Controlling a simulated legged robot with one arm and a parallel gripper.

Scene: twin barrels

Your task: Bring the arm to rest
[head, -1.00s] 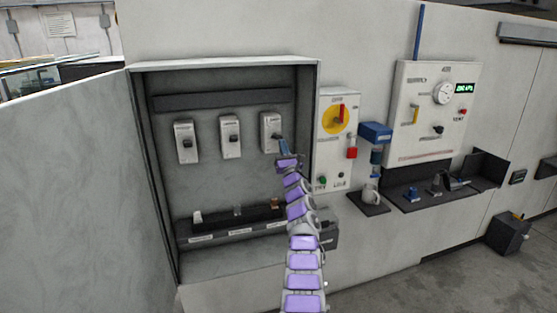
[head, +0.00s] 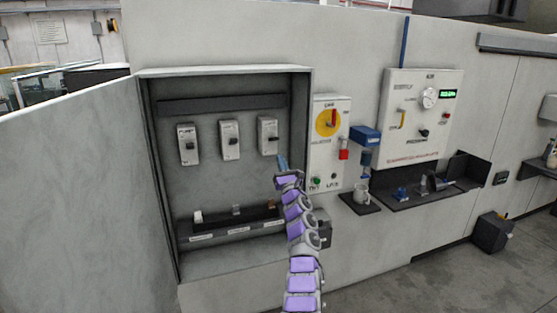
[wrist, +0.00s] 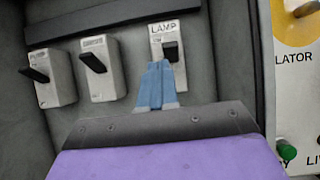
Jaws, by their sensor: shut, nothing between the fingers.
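My gripper (head: 282,162) is at the open grey cabinet (head: 163,240), below the right-hand switch, which is labelled LAMP (wrist: 168,50). In the wrist view its blue fingers (wrist: 156,85) are together and hold nothing. The fingertips overlap the lower part of the LAMP switch in that view; in the head view a gap shows between them and the switch (head: 268,136). My arm reaches up from the bottom of the head view and is still extended to the cabinet.
Two more switches (head: 188,144) (head: 229,139) hang left of it. A shelf (head: 230,231) with small items is below. The isolator panel (head: 330,150) is right of the cabinet. The cabinet door (head: 75,200) stands open at left.

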